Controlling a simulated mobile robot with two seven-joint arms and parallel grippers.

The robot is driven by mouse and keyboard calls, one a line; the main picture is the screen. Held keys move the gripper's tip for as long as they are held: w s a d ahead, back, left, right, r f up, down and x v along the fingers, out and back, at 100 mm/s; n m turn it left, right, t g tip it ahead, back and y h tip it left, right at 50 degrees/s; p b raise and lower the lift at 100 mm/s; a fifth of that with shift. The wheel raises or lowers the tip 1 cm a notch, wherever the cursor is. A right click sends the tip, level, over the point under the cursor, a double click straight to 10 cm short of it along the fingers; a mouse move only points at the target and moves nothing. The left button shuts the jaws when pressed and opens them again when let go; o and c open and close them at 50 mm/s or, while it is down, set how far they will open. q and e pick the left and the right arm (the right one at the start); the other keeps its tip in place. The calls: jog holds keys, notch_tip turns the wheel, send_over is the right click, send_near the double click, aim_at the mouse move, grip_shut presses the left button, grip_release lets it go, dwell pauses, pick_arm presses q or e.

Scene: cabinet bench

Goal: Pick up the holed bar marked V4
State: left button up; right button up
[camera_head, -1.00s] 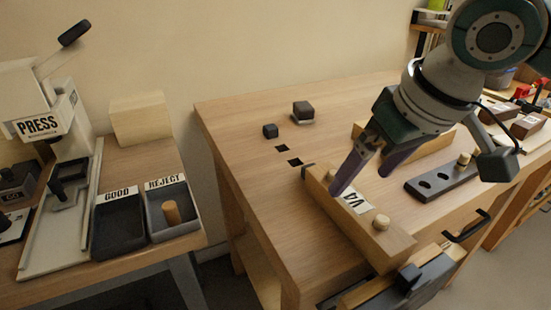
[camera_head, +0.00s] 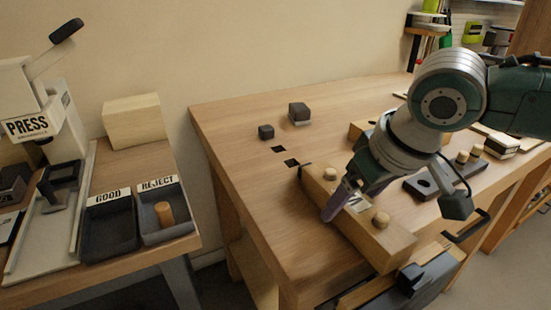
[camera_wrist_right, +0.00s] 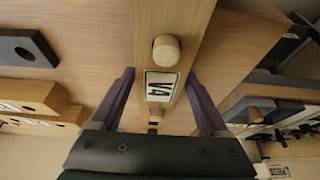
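A long wooden bar (camera_head: 385,243) lies on the bench near its front edge, with a white label, partly covered by my gripper, and round wooden pegs on top. In the right wrist view the bar (camera_wrist_right: 172,20) runs between my fingers, and its label (camera_wrist_right: 160,87) reads V4. One peg (camera_wrist_right: 166,50) stands beyond the label; another (camera_wrist_right: 155,130) is closer to the gripper body. My right gripper (camera_head: 345,202) is open over the bar. In the wrist view its two purple fingers (camera_wrist_right: 160,90) flank the bar with gaps. Whether they touch it cannot be told. My left gripper is not in view.
A dark plate with holes (camera_head: 422,187) lies right of the bar. Two dark blocks (camera_head: 298,112) sit further back, near square holes in the bench. A dark vise-like fixture (camera_head: 425,283) is at the front edge. Left, a press (camera_head: 40,130) and GOOD and REJECT trays (camera_head: 108,235).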

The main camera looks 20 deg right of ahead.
grip_shut()
dwell(0.4)
jog(key=shift+r, duration=0.1)
